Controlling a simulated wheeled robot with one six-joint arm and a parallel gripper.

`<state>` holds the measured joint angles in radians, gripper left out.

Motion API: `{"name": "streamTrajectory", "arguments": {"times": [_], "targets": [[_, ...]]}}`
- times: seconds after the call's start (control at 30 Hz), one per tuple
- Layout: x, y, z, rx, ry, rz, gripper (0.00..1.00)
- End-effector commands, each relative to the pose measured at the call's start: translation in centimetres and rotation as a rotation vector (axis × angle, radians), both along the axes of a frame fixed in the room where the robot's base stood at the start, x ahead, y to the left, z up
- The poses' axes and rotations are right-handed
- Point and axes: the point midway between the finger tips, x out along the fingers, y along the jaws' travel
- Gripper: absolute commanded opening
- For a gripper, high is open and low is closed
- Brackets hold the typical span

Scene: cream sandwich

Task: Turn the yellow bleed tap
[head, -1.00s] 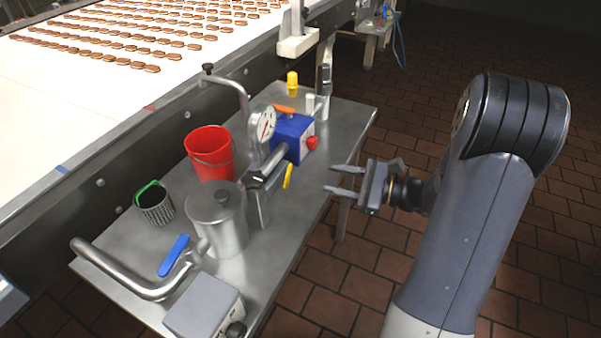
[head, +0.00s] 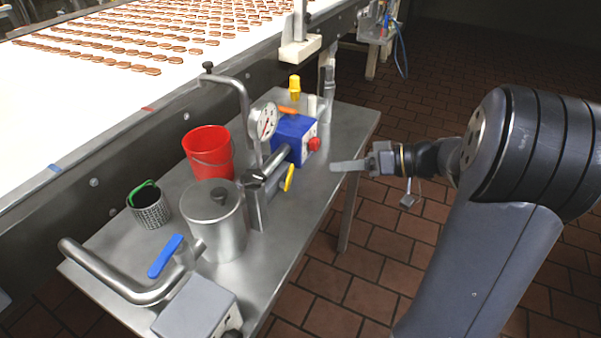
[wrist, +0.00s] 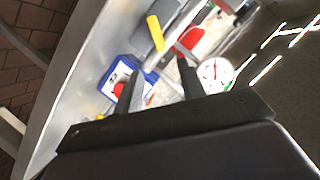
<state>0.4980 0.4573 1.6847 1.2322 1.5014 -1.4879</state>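The yellow tap handle (head: 288,178) sticks out from the side of a steel block on the pipework, facing my arm. In the wrist view the yellow handle (wrist: 155,32) lies beyond the fingertips, near the top. My gripper (head: 333,166) is to the right of the handle in the head view, apart from it, at the table's right edge. There its fingers overlap in line. In the wrist view my gripper (wrist: 155,75) shows two fingers spread apart with nothing between them held, so it is open.
A blue box (head: 294,138) with a red knob (head: 314,144) and a pressure gauge (head: 263,121) stand behind the handle. A steel pot (head: 213,220), red bucket (head: 208,155) and blue lever (head: 166,255) are to the left.

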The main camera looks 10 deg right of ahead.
Motion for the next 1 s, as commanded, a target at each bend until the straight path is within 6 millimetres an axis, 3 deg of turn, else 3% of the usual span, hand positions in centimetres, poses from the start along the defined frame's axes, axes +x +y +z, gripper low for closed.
{"name": "streamTrajectory", "arguments": {"times": [0.27,0.7,1.0], "targets": [[0.5,1.2,-0.3,-0.034,-0.062,0.027,0.38],[3.1,8.0,-2.9,-0.033,-0.058,0.026,0.38],[3.7,9.5,-3.4,-0.033,-0.059,0.023,0.38]]}}
